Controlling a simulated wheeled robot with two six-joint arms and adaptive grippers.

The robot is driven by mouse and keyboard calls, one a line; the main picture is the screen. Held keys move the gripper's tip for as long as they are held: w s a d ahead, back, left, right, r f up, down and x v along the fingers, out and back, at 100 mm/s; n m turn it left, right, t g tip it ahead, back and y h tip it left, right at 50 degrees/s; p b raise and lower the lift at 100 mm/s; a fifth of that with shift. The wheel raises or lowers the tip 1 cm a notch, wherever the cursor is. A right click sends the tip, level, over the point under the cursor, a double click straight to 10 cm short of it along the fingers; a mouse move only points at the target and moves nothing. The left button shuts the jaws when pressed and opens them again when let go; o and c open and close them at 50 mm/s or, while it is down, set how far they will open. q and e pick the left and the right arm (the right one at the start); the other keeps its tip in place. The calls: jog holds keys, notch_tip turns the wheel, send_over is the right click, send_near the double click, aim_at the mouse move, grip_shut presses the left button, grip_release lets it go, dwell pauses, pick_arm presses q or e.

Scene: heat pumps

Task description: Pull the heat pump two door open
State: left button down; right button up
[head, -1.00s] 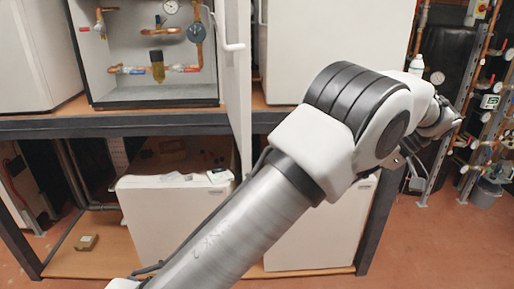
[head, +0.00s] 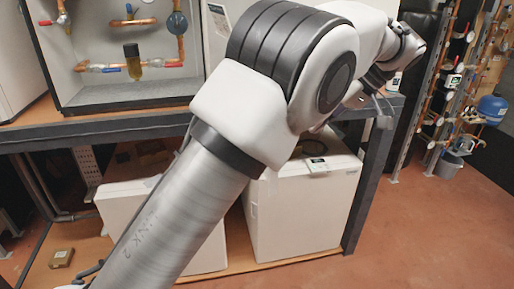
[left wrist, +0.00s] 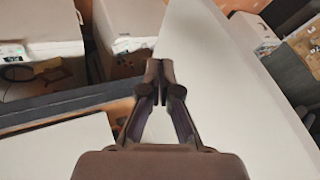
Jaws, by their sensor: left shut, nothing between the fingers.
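An open heat pump (head: 110,85) stands on the shelf at the upper left of the head view, with copper pipes and a blue round part inside. A white panel (head: 216,45), likely its swung-out door, shows beside it, mostly hidden by my left arm. I cannot tell which unit is heat pump two. My left gripper (head: 375,85) is right of the open unit, partly hidden behind my arm. In the left wrist view the left gripper (left wrist: 157,68) is shut and empty, in front of a large pale panel (left wrist: 225,85); contact is unclear. My right gripper is not in view.
The dark shelf edge (head: 100,132) crosses below the open unit. White boxes, one at the right (head: 300,210), stand on the lower shelf. Pipe racks and a blue tank (head: 492,108) are at the far right. The red floor (head: 440,235) there is clear.

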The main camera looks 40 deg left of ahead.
pick_arm(q)
jog(key=s+a+f+p, duration=0.5)
jog(key=a+f, duration=0.1)
jog(key=f, duration=0.1)
jog(key=shift+f, duration=0.25)
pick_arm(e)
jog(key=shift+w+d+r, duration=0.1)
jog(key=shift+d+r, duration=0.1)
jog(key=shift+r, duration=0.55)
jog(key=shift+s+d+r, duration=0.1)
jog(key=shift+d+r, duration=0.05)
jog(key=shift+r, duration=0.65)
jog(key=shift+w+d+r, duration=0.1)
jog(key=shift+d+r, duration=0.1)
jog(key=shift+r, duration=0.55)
